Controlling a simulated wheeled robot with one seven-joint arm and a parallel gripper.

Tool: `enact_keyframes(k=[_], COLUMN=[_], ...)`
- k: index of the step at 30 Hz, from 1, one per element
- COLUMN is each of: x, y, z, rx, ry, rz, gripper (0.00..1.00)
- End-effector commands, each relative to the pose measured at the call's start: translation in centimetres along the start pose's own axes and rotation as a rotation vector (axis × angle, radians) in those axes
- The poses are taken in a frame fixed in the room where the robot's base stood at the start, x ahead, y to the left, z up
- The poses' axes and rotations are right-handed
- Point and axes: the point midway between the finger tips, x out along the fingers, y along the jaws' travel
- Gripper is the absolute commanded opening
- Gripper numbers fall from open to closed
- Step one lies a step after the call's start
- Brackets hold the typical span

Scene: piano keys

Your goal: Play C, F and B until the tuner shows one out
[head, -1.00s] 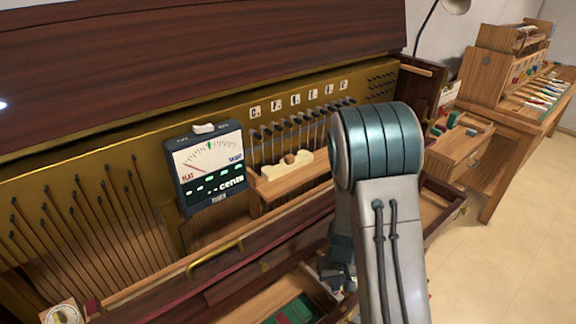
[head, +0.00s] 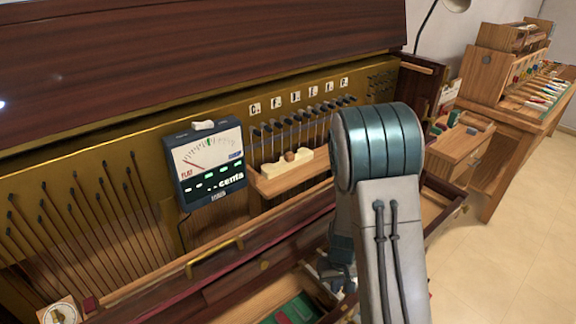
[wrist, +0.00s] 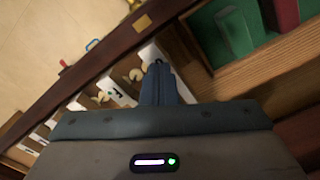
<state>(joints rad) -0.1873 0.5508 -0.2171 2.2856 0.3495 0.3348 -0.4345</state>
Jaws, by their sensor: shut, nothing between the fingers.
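The tuner (head: 208,165) is a dark box with a white dial on the piano's front. Its needle leans left, towards the FLAT side, and green bars light below the dial; the small lettering is too blurred to read fully. White piano keys (wrist: 118,97) with dark marks run diagonally in the wrist view; most are hidden in the head view. My gripper's fingers (wrist: 159,68) are together and empty, over the row of white keys. I cannot tell whether they touch a key. In the head view my gripper (head: 342,282) is low behind my arm, partly hidden.
Small letter plates (head: 296,96) line the brass panel above the tuning pins. A drawer with a green lining (wrist: 228,22) lies beside the keys. A wooden bench (head: 520,102) stands at right; the floor there is clear.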

Motion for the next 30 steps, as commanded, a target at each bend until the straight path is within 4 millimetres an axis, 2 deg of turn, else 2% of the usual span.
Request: enact_keyframes(k=[4,10,27,30], x=[1.3,0.1,-8.4,-9.2], y=[0.0,0.0,0.0,0.0], z=[0.0,0.0,0.0,0.0], rx=[0.000,0.000,0.000,0.000], ry=[0.000,0.001,0.001,0.001], rz=[0.000,0.000,0.000,-0.001], gripper=[0.00,0.00,0.00,0.00])
